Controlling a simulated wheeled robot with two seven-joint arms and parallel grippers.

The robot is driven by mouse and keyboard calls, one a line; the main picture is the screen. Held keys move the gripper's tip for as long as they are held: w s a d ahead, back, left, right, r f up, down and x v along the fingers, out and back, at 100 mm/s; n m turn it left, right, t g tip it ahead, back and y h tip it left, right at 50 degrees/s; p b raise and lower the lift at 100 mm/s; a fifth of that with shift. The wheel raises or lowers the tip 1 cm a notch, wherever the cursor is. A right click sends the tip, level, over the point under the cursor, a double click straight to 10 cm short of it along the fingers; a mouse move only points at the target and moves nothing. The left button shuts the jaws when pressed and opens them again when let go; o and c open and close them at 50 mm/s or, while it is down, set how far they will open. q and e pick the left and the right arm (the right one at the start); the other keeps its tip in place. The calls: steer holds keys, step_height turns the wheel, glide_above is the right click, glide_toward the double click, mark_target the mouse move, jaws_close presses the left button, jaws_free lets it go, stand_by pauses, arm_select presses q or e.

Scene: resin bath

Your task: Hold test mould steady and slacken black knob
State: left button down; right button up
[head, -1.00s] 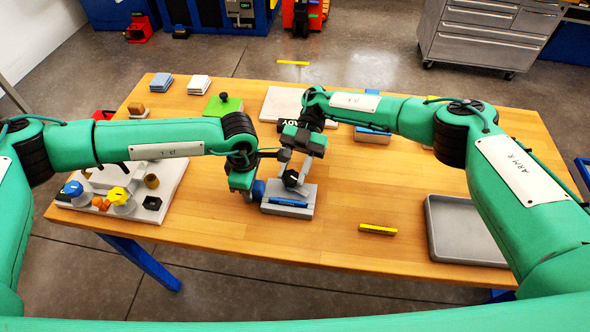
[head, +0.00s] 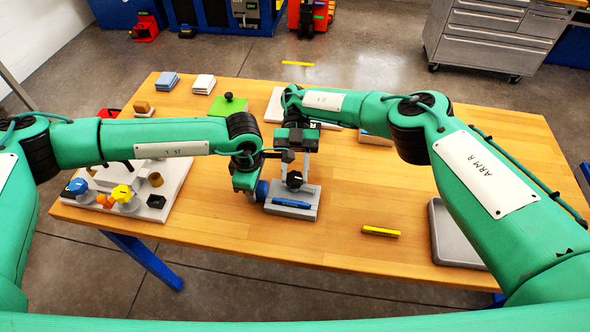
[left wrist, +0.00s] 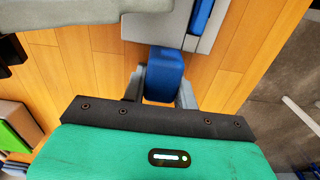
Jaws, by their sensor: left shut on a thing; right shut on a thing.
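The test mould (head: 290,212) is a grey block with a blue bar along its front, standing near the middle of the table. A black knob (head: 294,179) sits at its upper part. My left gripper (head: 252,190) is at the mould's left side, shut on a blue grip (head: 262,190). The left wrist view shows this blue grip (left wrist: 165,75) between the fingers beside the grey mould (left wrist: 158,28). My right gripper (head: 295,163) reaches down from above, shut on the black knob, and partly hides the mould's top.
A pale board (head: 175,205) with blue and yellow knobs lies at the left. A yellow bar (head: 381,231) lies right of the mould, and a grey tray (head: 437,235) sits at the right edge. Blocks stand at the back. The wood right of the mould is mostly clear.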

steer(key=o, duration=1)
steer(key=shift+f+m+y, duration=0.1)
steer(key=shift+m+y, duration=0.3)
